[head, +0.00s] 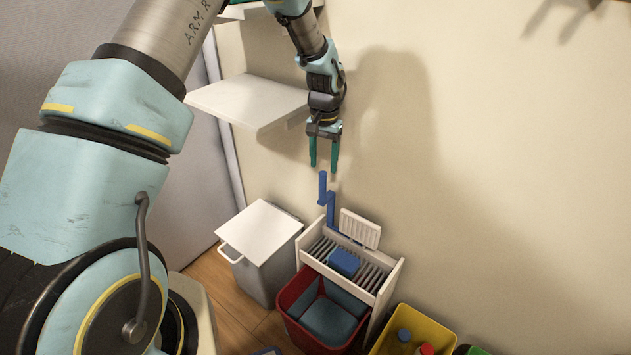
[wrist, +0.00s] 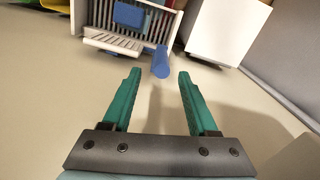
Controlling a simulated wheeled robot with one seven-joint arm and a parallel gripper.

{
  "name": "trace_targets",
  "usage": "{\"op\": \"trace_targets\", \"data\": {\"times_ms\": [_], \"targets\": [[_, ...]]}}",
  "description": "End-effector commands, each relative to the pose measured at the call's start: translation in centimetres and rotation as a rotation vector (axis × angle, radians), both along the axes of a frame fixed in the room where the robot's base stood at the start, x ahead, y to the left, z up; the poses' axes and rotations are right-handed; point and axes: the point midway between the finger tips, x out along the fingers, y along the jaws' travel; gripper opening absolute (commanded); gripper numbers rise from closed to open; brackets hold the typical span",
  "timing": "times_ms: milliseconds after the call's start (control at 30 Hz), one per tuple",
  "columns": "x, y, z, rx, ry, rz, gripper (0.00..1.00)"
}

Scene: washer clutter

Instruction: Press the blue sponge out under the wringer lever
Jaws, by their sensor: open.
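The blue sponge (head: 344,262) lies on the slatted top of the white wringer (head: 391,285), above a red bucket. It also shows in the wrist view (wrist: 129,14). The blue lever (head: 331,207) stands up at the wringer's back left, with a round blue handle (head: 322,186) at its top; the handle also shows in the wrist view (wrist: 160,62). A white slatted plate (head: 360,228) is tilted up behind the sponge, apart from it. My gripper (head: 323,168) is open and empty, pointing down just above the handle. In the wrist view the handle is ahead of the green fingertips (wrist: 157,76), not between them.
The red bucket (head: 291,298) holds something blue-grey. A white lidded bin (head: 260,236) stands left of the wringer. A yellow crate (head: 440,332) with bottles is at the right. A white wall shelf (head: 245,100) is left of my gripper, and the wall is close behind.

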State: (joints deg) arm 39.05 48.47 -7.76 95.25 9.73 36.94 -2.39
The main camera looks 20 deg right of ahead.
Motion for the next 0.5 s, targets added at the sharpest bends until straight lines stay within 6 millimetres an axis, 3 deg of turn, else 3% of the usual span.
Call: {"op": "trace_targets", "data": {"times_ms": [167,500], "targets": [[-0.1,-0.1,-0.9,0.001,0.002,-0.003,0.59],[-0.1,-0.1,-6.8,0.002,0.003,-0.003,0.59]]}}
